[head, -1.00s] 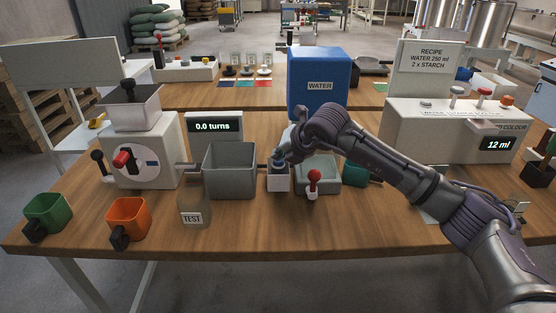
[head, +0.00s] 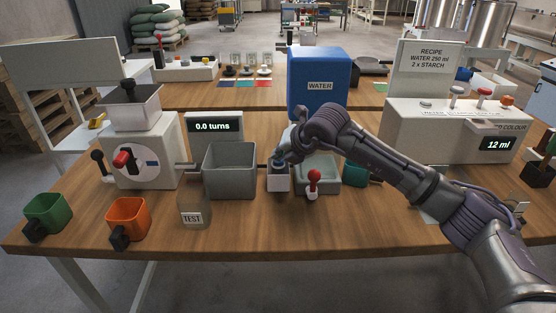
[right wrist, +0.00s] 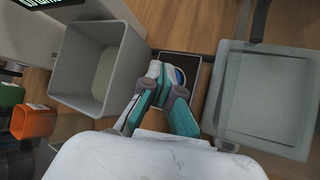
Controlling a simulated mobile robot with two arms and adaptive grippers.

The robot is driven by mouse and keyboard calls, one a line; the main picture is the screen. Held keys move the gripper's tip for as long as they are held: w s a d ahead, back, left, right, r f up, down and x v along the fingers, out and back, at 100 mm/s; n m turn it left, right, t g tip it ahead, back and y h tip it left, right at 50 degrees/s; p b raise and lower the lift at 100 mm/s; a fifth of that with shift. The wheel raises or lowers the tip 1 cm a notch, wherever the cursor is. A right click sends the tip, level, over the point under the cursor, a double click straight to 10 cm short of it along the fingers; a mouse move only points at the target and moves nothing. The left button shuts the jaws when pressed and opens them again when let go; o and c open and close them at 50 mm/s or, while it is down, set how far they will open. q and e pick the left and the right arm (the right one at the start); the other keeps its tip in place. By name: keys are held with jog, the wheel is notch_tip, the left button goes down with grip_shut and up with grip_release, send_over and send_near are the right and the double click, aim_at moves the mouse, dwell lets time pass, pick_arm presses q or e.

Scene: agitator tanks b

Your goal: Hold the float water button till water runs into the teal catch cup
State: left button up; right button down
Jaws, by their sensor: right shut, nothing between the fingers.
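A small white box with a blue round button (right wrist: 180,75) on its dark top stands between the grey bin and the pale tray. The box (head: 278,183) also shows in the head view. My right gripper (head: 277,160) is shut and empty, pointing down at the button. In the right wrist view its teal fingertips (right wrist: 160,80) overlap the button's edge; I cannot tell whether they press it. The teal catch cup (head: 356,174) stands right of the pale tray, partly hidden by my right arm. I cannot see inside it, and no running water shows. My left gripper is out of view.
The grey bin (head: 230,172) is close on the left and the pale tray (head: 322,183), with a red-knobbed lever (head: 314,178), close on the right. The blue water tank (head: 320,75) stands behind. A display (head: 498,144) reads 12 ml. The front table edge is mostly clear.

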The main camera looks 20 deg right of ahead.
jog(key=shift+d+f, duration=0.2)
jog(key=shift+f, duration=0.45)
jog(key=shift+w+d+r, duration=0.2)
jog(key=shift+w+r, duration=0.05)
jog(key=shift+r, duration=0.7)
jog(key=shift+w+r+p, duration=0.4)
jog(key=shift+r+p, duration=0.05)
jog(key=shift+w+d+r+p, duration=0.25)
jog(key=shift+r+p, duration=0.15)
jog(key=shift+r, duration=0.15)
jog(key=shift+s+a+r+p, duration=0.15)
jog(key=shift+r+p, duration=0.1)
jog(key=shift+r, duration=0.4)
jog(key=shift+s+a+r+p, duration=0.15)
jog(key=shift+r+p, duration=0.05)
jog(key=shift+r, duration=0.4)
jog(key=shift+f, duration=0.1)
